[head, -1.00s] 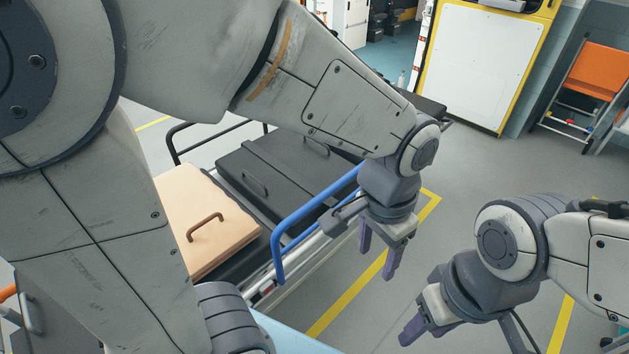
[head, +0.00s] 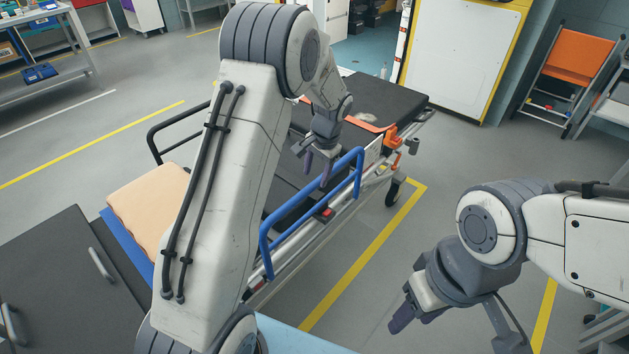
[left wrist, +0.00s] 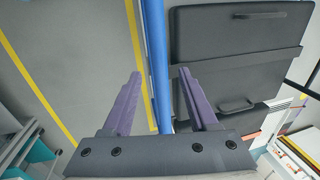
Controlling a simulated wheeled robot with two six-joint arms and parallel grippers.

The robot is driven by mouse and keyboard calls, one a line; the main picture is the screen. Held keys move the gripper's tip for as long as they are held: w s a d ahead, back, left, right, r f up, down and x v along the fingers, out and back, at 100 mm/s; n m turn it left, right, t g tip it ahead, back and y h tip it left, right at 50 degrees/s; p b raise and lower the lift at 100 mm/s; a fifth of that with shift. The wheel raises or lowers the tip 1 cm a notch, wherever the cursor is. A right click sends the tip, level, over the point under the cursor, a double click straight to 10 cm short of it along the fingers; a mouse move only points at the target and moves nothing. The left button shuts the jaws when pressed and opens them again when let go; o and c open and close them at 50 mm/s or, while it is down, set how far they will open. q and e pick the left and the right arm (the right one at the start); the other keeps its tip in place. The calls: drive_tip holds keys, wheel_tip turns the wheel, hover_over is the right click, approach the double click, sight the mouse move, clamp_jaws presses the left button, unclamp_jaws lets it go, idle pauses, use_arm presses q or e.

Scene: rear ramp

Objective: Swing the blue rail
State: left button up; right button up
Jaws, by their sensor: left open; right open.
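The blue rail (head: 312,205) stands along the near side of a wheeled stretcher in the head view. It looks upright, and my left forearm passes close to its lower left end. My left gripper (head: 317,172) is open with its fingers pointing down at the rail's upper part. In the left wrist view the rail (left wrist: 157,60) runs lengthwise between the two spread purple fingers (left wrist: 159,74). Neither finger clearly touches it, and I cannot tell its depth between them. My right gripper (head: 400,318) is open and empty over the floor at the lower right.
The stretcher carries a black mattress (head: 393,97), an orange strap (head: 362,124) and a tan pad (head: 140,205). Floor right of the stretcher is clear.

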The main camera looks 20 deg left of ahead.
sight(314, 184)
use_arm(q)
drive_tip(key=shift+w+a+f, duration=0.1)
drive_tip(key=shift+a+f, duration=0.1)
drive_tip(key=shift+f, duration=0.75)
drive_tip(key=shift+a+f, duration=0.15)
drive_tip(key=shift+f, duration=0.75)
clamp_jaws()
